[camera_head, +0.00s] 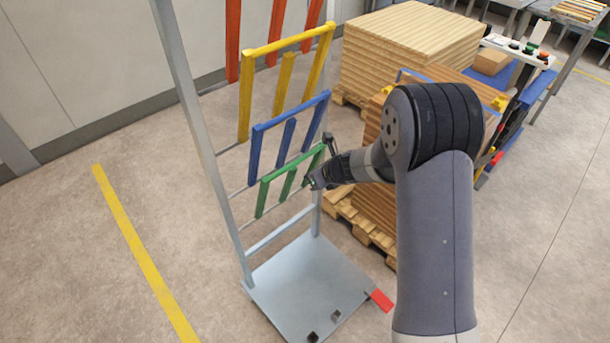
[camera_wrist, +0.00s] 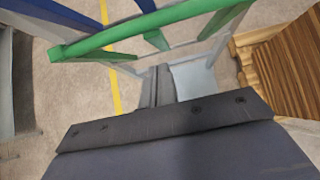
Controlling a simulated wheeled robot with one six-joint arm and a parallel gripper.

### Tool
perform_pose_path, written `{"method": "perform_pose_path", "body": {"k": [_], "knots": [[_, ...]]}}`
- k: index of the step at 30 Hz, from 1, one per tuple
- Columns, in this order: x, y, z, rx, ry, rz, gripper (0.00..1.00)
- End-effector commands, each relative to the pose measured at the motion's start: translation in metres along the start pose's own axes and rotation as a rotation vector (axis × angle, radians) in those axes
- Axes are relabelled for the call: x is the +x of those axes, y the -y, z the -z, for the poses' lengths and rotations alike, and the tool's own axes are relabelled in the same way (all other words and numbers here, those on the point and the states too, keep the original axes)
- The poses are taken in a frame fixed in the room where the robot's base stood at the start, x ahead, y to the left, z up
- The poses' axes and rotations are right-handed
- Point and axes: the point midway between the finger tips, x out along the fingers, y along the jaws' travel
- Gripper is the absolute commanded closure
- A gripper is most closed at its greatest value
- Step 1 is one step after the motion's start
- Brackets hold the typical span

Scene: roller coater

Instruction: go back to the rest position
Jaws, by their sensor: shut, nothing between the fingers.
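My arm reaches from the lower right of the head view toward a grey metal rack (camera_head: 205,150). My gripper (camera_head: 314,183) is shut and empty, close to the right end of a green frame (camera_head: 290,178) that hangs on the rack. I cannot tell whether it touches the frame. In the wrist view the green frame (camera_wrist: 150,25) crosses the upper part, just beyond the dark shut fingers (camera_wrist: 163,85). A blue frame (camera_head: 290,128) hangs above the green one, and a yellow frame (camera_head: 287,43) above that.
Red frames (camera_head: 233,40) hang highest on the rack. The rack's base plate (camera_head: 305,280) stands on the floor, with a red piece (camera_head: 381,299) at its corner. Stacked wooden boards (camera_head: 410,45) on pallets stand behind my arm. The floor left of the rack is clear, with a yellow line (camera_head: 140,250).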

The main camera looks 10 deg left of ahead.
Motion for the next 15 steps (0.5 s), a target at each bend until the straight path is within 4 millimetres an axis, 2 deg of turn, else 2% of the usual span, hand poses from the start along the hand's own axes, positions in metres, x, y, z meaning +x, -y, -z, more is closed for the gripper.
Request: {"method": "perform_pose_path", "body": {"k": [1,6,10,15], "knots": [[-0.017,0.000,-0.015,-0.004,0.006,0.003,1.00],[-0.049,0.000,-0.035,-0.002,0.001,0.004,1.00],[-0.067,0.000,-0.045,0.000,-0.002,0.004,1.00],[-0.079,0.000,-0.053,0.001,-0.005,0.003,1.00]]}}
